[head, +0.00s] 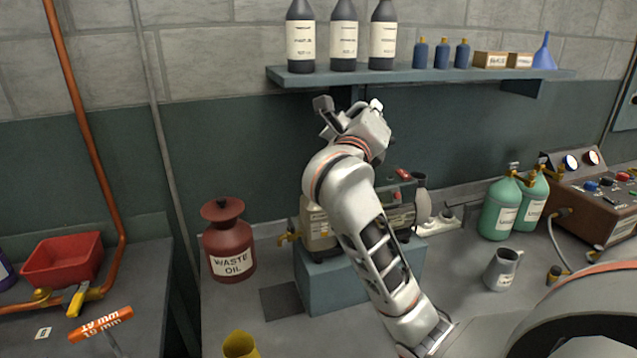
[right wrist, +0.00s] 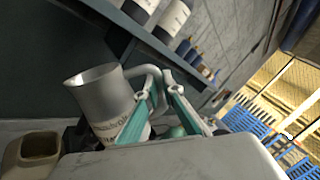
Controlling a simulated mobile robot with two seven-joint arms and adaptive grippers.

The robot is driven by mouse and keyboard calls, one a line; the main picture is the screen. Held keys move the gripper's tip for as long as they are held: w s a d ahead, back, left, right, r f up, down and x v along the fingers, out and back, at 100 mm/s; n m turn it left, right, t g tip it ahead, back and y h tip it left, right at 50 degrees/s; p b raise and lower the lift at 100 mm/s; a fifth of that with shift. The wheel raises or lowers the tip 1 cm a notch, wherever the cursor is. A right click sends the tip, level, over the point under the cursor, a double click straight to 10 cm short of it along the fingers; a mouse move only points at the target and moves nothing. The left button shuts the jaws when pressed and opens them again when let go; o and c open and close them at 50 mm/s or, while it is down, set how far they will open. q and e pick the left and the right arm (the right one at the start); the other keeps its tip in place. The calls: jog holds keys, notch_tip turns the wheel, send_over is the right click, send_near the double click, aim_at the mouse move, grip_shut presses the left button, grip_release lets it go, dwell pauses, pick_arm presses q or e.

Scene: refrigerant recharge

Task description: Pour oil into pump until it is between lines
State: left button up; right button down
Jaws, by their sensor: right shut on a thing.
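A beige pump (head: 318,230) stands on a blue block, partly hidden behind my right arm; its level lines cannot be made out. My right gripper (head: 338,117) is above the pump, below the shelf. In the right wrist view the gripper (right wrist: 158,90) is shut on the handle of a metal jug (right wrist: 98,92) with a pale label. The jug is tilted against the shelf line. Its contents are hidden, and no stream shows. I cannot make this jug out surely in the head view. A beige open-topped thing (right wrist: 37,150) is below left of the jug. My left gripper is not in view.
A shelf (head: 420,76) with dark bottles runs above the gripper. A red waste oil can (head: 230,242) stands left of the pump. Another grey jug (head: 502,268), green cylinders (head: 500,208) and a brown control box (head: 595,205) are at the right.

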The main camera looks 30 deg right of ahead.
jog(key=shift+w+a+f+n, duration=0.15)
jog(key=shift+w+f+n, duration=0.1)
jog(key=shift+f+n, duration=0.4)
jog(key=shift+w+a+r+n+t, duration=0.2)
jog(key=shift+n+t, duration=0.1)
jog(key=shift+n, duration=0.15)
jog(key=shift+w+a+n, duration=0.1)
jog(key=shift+a+n, duration=0.05)
jog(key=shift+n, duration=0.25)
jog(key=shift+w+a+f+n+t+y, duration=0.15)
jog(key=shift+w+a+n, duration=0.1)
jog(key=shift+n, duration=0.3)
jog(key=shift+w+a+f+n+t+y, duration=0.15)
jog(key=shift+w+a+n, duration=0.1)
jog(key=shift+n, duration=0.3)
jog(key=shift+s+d, duration=0.25)
jog(key=shift+s, duration=0.2)
jog(key=shift+w+a+f+n, duration=0.1)
jog(key=shift+w+a+n, duration=0.25)
jog(key=shift+n, duration=0.55)
dwell(1.7)
jog(key=m, duration=0.1)
jog(key=s+d+m, duration=0.2)
jog(key=m, duration=0.1)
jog(key=shift+r, duration=0.25)
jog(key=shift+s+d+m+g, duration=0.1)
jog(key=shift+d+m+g, duration=0.05)
jog(key=shift+m+g, duration=0.3)
